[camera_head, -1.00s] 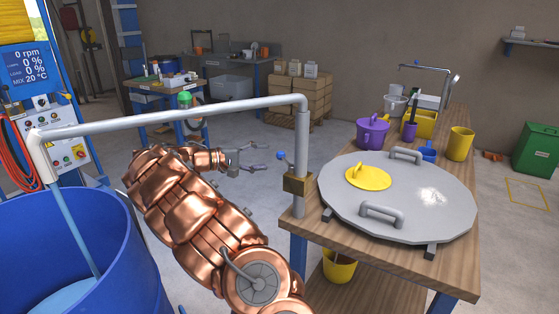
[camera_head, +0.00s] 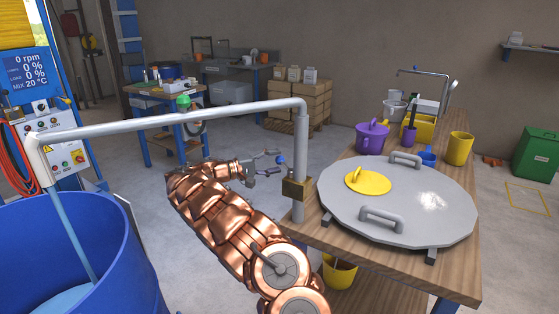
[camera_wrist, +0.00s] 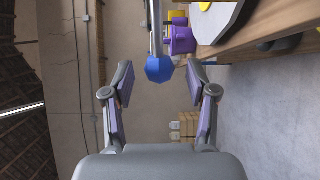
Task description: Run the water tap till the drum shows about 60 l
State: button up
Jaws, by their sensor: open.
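The blue drum (camera_head: 135,255) stands at the lower left with some pale blue liquid inside. A grey water pipe (camera_head: 180,121) runs from the bench post to above the drum. A blue stream (camera_head: 72,238) falls from its end into the drum. The tap's blue knob (camera_head: 281,160) sits on the post above a brass block (camera_head: 296,187). My gripper (camera_head: 277,163) is open beside the knob. In the wrist view the blue knob (camera_wrist: 159,69) lies between and beyond the open fingertips, with no visible contact. I see no litre mark on the drum.
A wooden bench (camera_head: 455,262) carries a large grey lid (camera_head: 440,195), a purple can (camera_head: 372,136) and yellow containers. The control panel (camera_head: 60,150) stands at the left, its display (camera_head: 25,70) reading 0 rpm. Open floor lies behind my arm.

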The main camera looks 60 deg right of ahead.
jog(key=shift+x, duration=1.2)
jog(key=shift+c, duration=0.3)
grip_shut()
